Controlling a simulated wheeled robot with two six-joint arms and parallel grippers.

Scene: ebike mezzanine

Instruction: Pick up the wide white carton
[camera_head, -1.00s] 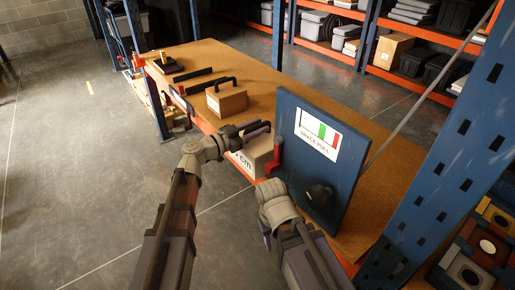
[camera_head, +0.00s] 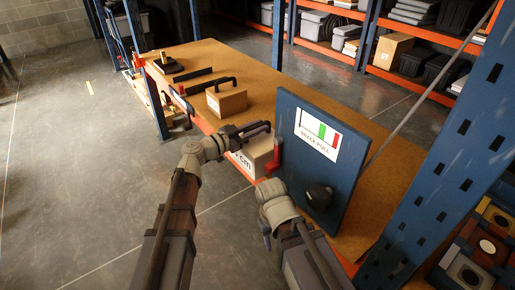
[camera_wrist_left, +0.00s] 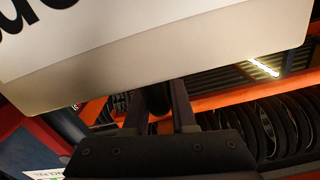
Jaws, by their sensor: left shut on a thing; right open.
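The wide white carton (camera_head: 261,156) is at the front edge of the workbench, with large black lettering on its front and a dark handle (camera_head: 256,127) on top. My left gripper (camera_head: 249,131) is shut on this handle. In the left wrist view the carton (camera_wrist_left: 180,60) fills the top, and the left fingers (camera_wrist_left: 160,112) close around the dark handle bar. I cannot tell whether the carton's underside touches the bench. My right gripper (camera_head: 268,236) is low beside the bench front, apart from the carton; its fingertips are mostly hidden by its wrist.
A brown handled carton (camera_head: 227,102) sits behind on the bench (camera_head: 270,90). A blue upright (camera_head: 440,170) stands at right. Floor at left is clear.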

